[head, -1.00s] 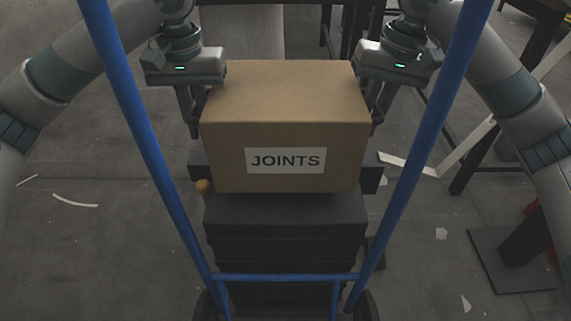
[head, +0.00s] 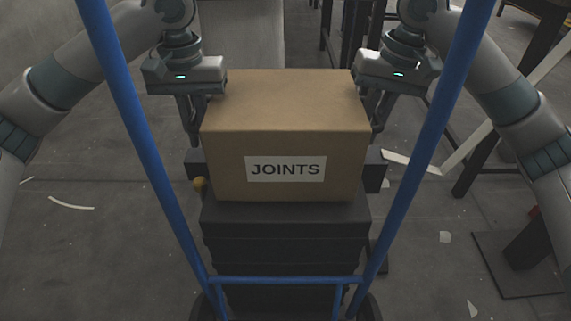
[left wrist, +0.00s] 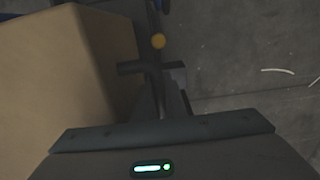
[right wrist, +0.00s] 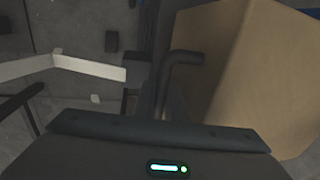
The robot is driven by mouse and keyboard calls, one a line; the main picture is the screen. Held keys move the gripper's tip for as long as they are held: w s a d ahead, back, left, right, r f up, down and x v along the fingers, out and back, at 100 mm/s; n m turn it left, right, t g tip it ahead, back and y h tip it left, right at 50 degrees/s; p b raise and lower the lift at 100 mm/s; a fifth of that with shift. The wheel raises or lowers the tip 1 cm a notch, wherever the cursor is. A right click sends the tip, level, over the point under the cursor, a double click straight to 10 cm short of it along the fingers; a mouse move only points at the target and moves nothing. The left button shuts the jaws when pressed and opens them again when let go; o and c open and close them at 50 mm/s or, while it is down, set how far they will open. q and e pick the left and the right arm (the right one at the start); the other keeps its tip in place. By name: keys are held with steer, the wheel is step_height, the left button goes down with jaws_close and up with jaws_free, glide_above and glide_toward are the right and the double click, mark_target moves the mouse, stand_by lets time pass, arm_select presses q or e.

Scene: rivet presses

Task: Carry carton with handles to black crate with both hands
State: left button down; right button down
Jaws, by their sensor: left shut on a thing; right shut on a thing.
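The brown carton (head: 285,112) with a white "JOINTS" label is level between my two grippers in the head view. It also shows in the left wrist view (left wrist: 60,75) and the right wrist view (right wrist: 262,75). My left gripper (head: 193,138) is shut at the carton's left side, on a dark handle (left wrist: 145,68). My right gripper (head: 378,128) is shut at the right side, on a dark handle (right wrist: 182,57). The black crate (head: 285,218) is below the carton, at the top of a dark stack. I cannot tell whether the carton touches it.
A blue hand-truck frame (head: 285,280) stands in front, its two uprights rising on both sides of the carton. A yellow knob (head: 199,184) is at the left of the stack. Dark table legs (head: 480,150) stand at the right. Scraps lie on the floor.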

arm_select(q)
steer(key=shift+f+b, duration=0.55)
arm_select(e)
steer(key=shift+f, duration=0.55)
arm_select(q)
steer(key=c, duration=1.8)
jaws_free()
arm_select(e)
steer(key=c, duration=1.8)
jaws_free()
arm_select(q)
steer(key=shift+r, duration=0.1)
arm_select(e)
steer(key=shift+r, duration=0.15)
